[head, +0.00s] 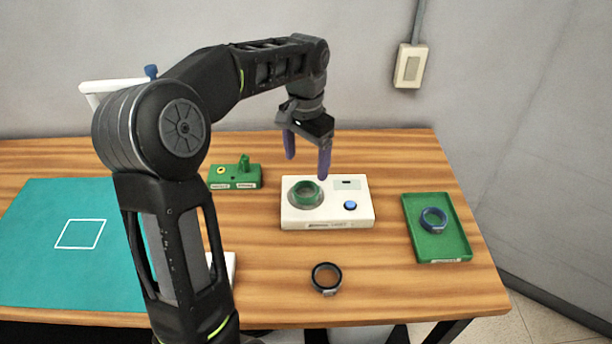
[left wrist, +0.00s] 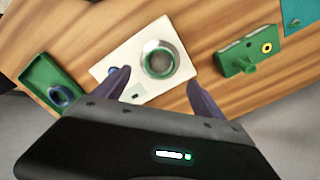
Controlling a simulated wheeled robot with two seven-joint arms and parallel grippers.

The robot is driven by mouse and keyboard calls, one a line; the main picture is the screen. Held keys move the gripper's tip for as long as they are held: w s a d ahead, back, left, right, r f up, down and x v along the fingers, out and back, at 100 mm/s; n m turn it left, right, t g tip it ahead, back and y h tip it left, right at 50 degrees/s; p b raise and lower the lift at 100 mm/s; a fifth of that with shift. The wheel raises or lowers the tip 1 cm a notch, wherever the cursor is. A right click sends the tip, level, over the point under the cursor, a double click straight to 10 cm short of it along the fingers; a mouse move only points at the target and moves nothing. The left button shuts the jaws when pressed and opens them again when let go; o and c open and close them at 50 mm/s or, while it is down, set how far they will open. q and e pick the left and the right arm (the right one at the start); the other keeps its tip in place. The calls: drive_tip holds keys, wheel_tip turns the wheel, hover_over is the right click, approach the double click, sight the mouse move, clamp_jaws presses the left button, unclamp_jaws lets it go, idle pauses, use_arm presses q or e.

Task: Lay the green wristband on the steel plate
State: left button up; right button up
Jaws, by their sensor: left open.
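The green wristband (head: 308,200) lies on the round steel plate (head: 291,199) at the left of the white device (head: 335,215). In the left wrist view, the wristband (left wrist: 158,44) also sits on the steel plate (left wrist: 172,72). My left gripper (head: 307,168) is open and empty, with its purple fingers above and behind the device. In the left wrist view, the two fingertips (left wrist: 159,77) stand apart on either side of the plate, clear of the band. My right gripper is not in view.
A blue wristband (head: 433,218) lies in a green tray (head: 443,251) at the right. A black wristband (head: 326,279) lies on the table near the front edge. A green block with a peg (head: 235,178) stands left of the device. A teal mat (head: 40,260) covers the left side.

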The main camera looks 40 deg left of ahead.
use_arm(q)
wheel_tip(320, 180, up, 4)
